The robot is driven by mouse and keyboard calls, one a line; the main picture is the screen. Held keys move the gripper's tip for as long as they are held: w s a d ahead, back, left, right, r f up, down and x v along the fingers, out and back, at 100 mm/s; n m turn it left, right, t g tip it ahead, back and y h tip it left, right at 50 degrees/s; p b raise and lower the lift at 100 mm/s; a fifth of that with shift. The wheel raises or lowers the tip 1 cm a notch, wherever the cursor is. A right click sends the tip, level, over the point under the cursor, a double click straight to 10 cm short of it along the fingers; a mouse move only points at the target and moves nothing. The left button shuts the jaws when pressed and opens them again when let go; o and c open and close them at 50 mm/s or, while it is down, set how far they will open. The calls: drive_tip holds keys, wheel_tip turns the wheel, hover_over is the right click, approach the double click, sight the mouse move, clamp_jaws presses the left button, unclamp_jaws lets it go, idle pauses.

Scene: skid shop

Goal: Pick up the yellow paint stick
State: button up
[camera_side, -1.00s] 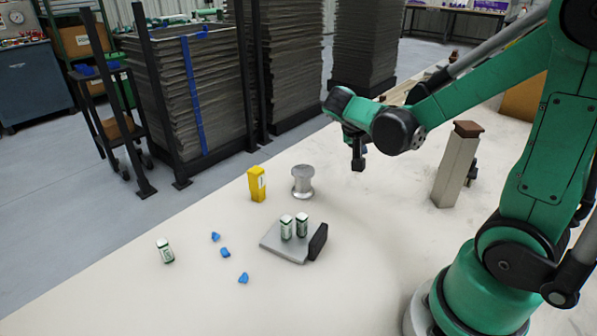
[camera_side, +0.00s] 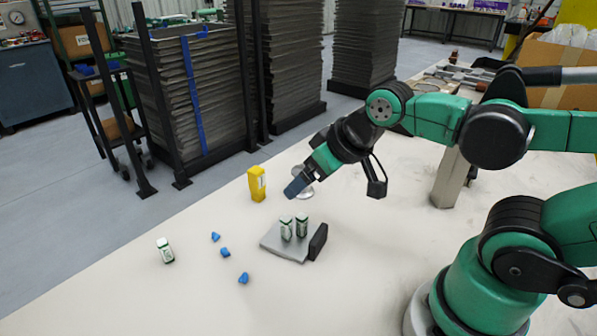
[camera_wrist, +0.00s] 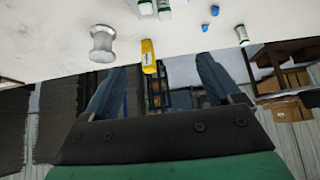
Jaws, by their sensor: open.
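The yellow paint stick (camera_side: 257,184) stands upright near the far edge of the pale table, with a white label on its side. In the wrist view the yellow paint stick (camera_wrist: 149,57) appears above and between the two fingers. My gripper (camera_side: 294,190) is to the right of the stick in the side view, apart from it, tilted down and to the left. In the wrist view my gripper (camera_wrist: 158,80) has its two blue-grey fingers spread wide, with nothing held between them.
A metal spool (camera_side: 304,180) stands close behind my gripper, partly hidden by it. A grey plate (camera_side: 270,241) with two small green-and-white cans (camera_side: 301,227) and a black block (camera_side: 318,242) is nearer the camera. Another can (camera_side: 165,251) and blue pieces (camera_side: 225,252) lie left.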

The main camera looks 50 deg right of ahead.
idle(0.3)
drive_tip(key=shift+c, duration=0.9)
drive_tip(key=m+g+h, duration=0.5)
drive_tip(key=m+h, duration=0.5)
drive_tip(key=m, duration=0.1)
hover_over(254, 171)
drive_tip(key=s+a, duration=0.1)
drive_tip(key=s, duration=0.1)
wheel_tip(254, 171, down, 3)
drive_tip(key=f+m+h, duration=0.1)
drive_tip(key=m, duration=0.1)
drive_tip(key=w+a+f+m+h, duration=0.1)
drive_tip(key=f+m+h, duration=0.1)
drive_tip(key=f+m, duration=0.1)
drive_tip(key=shift+w+a+f+m+g, duration=0.1)
drive_tip(key=shift+w+a+m+g, duration=0.2)
drive_tip(key=shift+w+a, duration=0.1)
drive_tip(key=shift+h, duration=0.3)
drive_tip(key=shift+x, duration=2.8)
